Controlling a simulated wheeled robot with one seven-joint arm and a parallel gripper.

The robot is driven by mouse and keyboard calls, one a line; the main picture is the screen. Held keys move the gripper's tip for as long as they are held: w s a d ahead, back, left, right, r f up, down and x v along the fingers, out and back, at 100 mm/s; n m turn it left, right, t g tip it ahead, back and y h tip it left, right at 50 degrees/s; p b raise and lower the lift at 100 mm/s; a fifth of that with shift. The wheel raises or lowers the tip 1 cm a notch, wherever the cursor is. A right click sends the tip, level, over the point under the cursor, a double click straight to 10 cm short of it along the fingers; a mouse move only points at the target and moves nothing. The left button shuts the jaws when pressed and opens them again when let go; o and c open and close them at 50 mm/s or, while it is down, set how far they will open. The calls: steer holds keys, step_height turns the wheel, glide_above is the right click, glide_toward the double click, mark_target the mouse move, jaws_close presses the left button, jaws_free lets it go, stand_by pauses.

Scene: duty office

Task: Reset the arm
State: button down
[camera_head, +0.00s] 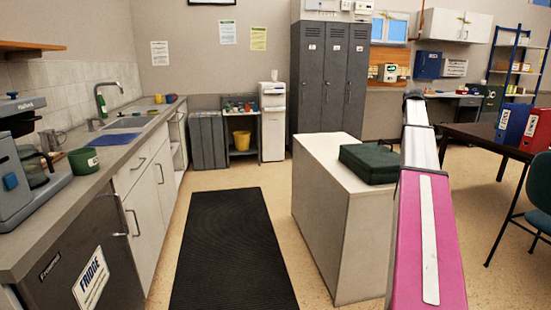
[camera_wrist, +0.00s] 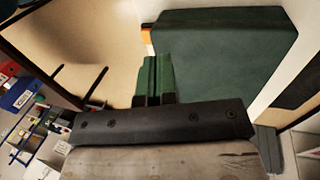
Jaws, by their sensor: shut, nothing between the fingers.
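My gripper shows in the wrist view (camera_wrist: 154,78), its two green-tipped fingers side by side, shut with nothing between them. The dark green case (camera_wrist: 235,55) lies just beyond and to the right of the fingers in that view. In the head view the same green case (camera_head: 369,163) lies flat on the white cabinet (camera_head: 322,165). My arm, with a pink and white link, stretches forward just right of the case and hides part of the cabinet's right side. I cannot make out the fingers in the head view.
A counter with a sink (camera_head: 130,123), a coffee machine (camera_head: 25,155) and a green mug (camera_head: 83,160) runs along the left. A black floor mat (camera_head: 233,250) lies on clear floor. Grey lockers (camera_head: 330,80) stand behind. A dark table with binders (camera_head: 512,123) and a chair are at right.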

steer(key=s+a+f+y, duration=0.1)
steer(key=s+a+f, duration=0.3)
steer(key=a+f, duration=0.45)
steer(key=s+a+f, duration=0.4)
steer(key=a+f, duration=0.4)
steer(key=f, duration=0.2)
steer(key=s+a+f+y, duration=0.1)
steer(key=s+a+f, duration=0.3)
steer(key=a+f, duration=0.5)
steer(key=s+a+f+m, duration=0.1)
steer(key=s+a+f, duration=0.6)
steer(key=s+a, duration=0.2)
steer(key=s+a+f+m+y, duration=0.1)
steer(key=s+a+f, duration=0.7)
steer(key=s, duration=0.4)
steer(key=shift+s+a+f+g, duration=0.2)
steer(key=shift+a+f+g, duration=0.1)
steer(key=shift+a, duration=0.2)
